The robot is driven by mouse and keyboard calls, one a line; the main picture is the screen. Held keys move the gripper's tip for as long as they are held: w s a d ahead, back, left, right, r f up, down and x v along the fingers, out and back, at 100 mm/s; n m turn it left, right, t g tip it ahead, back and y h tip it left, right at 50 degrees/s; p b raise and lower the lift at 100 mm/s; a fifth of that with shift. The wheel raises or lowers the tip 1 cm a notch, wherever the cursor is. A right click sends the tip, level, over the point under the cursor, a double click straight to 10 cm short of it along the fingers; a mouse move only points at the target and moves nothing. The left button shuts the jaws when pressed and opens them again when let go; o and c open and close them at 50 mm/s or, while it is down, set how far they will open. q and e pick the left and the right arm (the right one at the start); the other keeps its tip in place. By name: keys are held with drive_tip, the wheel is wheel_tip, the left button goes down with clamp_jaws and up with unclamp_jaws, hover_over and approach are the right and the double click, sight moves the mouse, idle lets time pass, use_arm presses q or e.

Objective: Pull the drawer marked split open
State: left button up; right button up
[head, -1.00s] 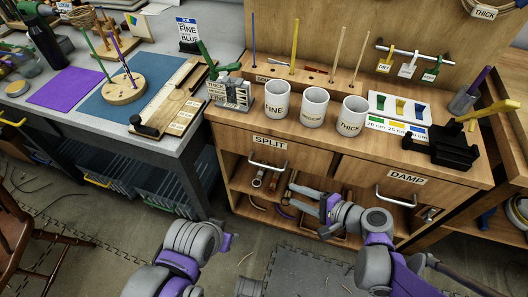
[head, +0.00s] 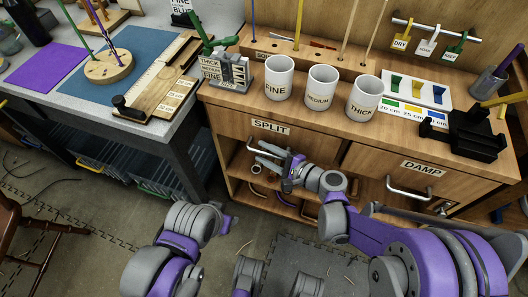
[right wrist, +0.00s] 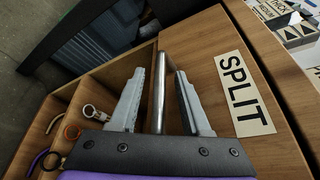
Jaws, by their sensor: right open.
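The drawer marked SPLIT is the left wooden drawer front of the workbench cabinet, with its label (head: 271,127) at the upper edge; it looks shut. The label also shows large in the right wrist view (right wrist: 245,93). Its metal bar handle (right wrist: 159,95) runs between the two fingers of my right gripper (right wrist: 159,73). The fingers are open, one on each side of the bar, with visible gaps. In the head view my right gripper (head: 262,154) is at the drawer front, partly covering the handle. My left arm is low in the head view; its gripper cannot be made out.
The DAMP drawer (head: 378,168) with its own handle is to the right. Open shelves with cane coils lie below. Mugs labelled FINE (head: 278,78), MEDIUM (head: 320,88) and THICK (head: 363,98) stand on top. A grey table (head: 185,132) stands to the left.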

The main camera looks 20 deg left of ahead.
drive_tip(key=shift+w+a, duration=0.15)
drive_tip(key=shift+a, duration=0.15)
clamp_jaws()
idle(1.3)
